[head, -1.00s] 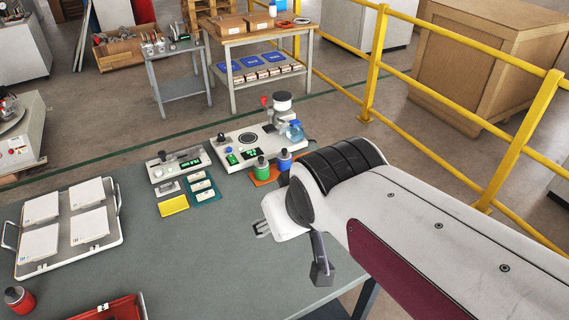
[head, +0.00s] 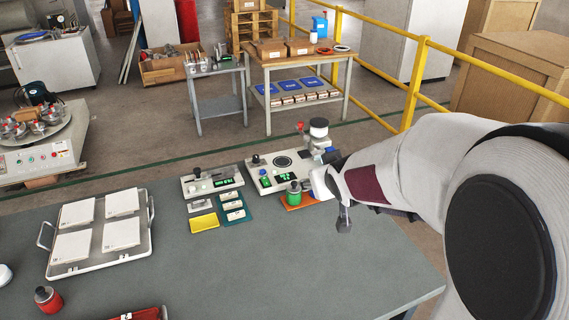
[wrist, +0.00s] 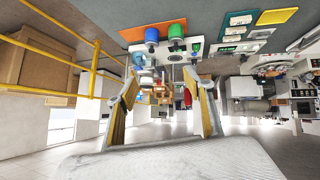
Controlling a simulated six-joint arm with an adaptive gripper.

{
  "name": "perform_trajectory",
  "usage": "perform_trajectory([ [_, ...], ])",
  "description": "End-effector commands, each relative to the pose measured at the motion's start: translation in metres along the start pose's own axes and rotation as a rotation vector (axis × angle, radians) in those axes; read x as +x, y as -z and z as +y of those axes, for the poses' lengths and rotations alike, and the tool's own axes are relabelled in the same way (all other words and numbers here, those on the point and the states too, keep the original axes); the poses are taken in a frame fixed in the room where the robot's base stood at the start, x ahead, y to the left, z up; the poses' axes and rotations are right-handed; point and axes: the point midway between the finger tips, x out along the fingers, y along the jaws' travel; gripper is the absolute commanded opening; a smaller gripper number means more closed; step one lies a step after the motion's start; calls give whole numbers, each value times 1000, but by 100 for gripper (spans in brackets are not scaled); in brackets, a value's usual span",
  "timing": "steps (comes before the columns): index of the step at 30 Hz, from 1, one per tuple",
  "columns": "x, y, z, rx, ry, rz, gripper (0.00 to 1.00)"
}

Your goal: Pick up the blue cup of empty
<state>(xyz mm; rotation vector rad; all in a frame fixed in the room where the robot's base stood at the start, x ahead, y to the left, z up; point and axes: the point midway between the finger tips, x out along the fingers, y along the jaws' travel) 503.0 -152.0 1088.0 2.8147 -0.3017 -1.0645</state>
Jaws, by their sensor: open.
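The blue cup (wrist: 152,35) has a dark top and stands beside the green cup (wrist: 177,28) at the orange mat (wrist: 132,33) in the wrist view, where the scene appears upside down. My gripper (wrist: 166,80) is open and empty, its two fingers spread apart, with the cups beyond the fingertips. In the head view the green cup (head: 293,193) stands on the orange mat (head: 300,204). The blue cup there is hidden or nearly hidden by my arm's end, which is just right of the green cup.
The white testing device (head: 265,182) stands just behind the cups. A yellow tray (head: 204,222) and a teal tray (head: 232,200) lie to the left. The table's middle is clear.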

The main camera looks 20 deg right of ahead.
Motion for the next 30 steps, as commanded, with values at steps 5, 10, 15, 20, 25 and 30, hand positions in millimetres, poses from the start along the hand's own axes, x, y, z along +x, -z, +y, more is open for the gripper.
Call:
perform_trajectory([
  [5,34,3,12,-2,6,40,52],
  [10,65,4,21,-2,20,83,52],
  [15,94,1,28,1,42,126,52],
  [20,119,-4,35,9,69,167,52],
  [25,144,-14,40,25,103,211,52],
  [30,167,-26,43,46,142,256,52],
])
